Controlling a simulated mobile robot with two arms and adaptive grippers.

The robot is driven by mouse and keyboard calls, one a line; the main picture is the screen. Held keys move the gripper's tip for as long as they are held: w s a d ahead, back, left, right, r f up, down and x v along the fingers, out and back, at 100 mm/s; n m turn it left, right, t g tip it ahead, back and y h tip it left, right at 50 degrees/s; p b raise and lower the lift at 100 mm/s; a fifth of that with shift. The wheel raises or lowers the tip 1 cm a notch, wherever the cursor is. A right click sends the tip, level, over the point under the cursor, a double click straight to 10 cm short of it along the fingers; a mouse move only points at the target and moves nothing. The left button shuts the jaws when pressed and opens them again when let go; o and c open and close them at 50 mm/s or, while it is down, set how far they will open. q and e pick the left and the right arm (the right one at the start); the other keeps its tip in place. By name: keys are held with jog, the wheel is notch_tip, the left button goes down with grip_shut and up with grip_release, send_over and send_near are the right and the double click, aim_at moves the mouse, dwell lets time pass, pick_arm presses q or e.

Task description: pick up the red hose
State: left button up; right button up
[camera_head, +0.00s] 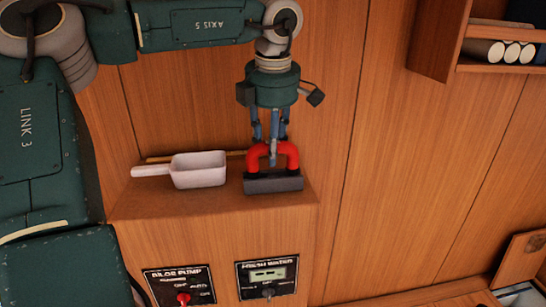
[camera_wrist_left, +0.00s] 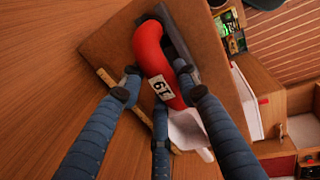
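The red hose (camera_head: 292,157) is a thick, bent tube at the right end of a wooden ledge. In the left wrist view the red hose (camera_wrist_left: 150,50) carries a white label with black digits. A dark grey block (camera_head: 273,184) lies along its front and hides its lower part. My left gripper (camera_head: 272,155) points down over the hose. Its blue fingers straddle the hose, with fingertips close to its sides; the fingers look open, and contact is not clear. The hose appears to rest on the ledge. My right gripper is not in view.
A white scoop (camera_head: 198,170) lies on the ledge (camera_head: 210,205), left of the hose. A thin yellowish stick (camera_head: 160,159) lies behind it. Control panels (camera_head: 268,278) sit on the front below. A shelf with white rolls (camera_head: 497,51) is at upper right. The wooden wall stands behind.

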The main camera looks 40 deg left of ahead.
pick_arm(q)
grip_shut()
jog(key=shift+r, duration=0.1)
jog(key=shift+r, duration=0.3)
notch_tip(320, 180, up, 9)
jog(key=shift+f+b, duration=0.2)
jog(key=shift+b, duration=1.05)
jog(key=shift+r, duration=0.35)
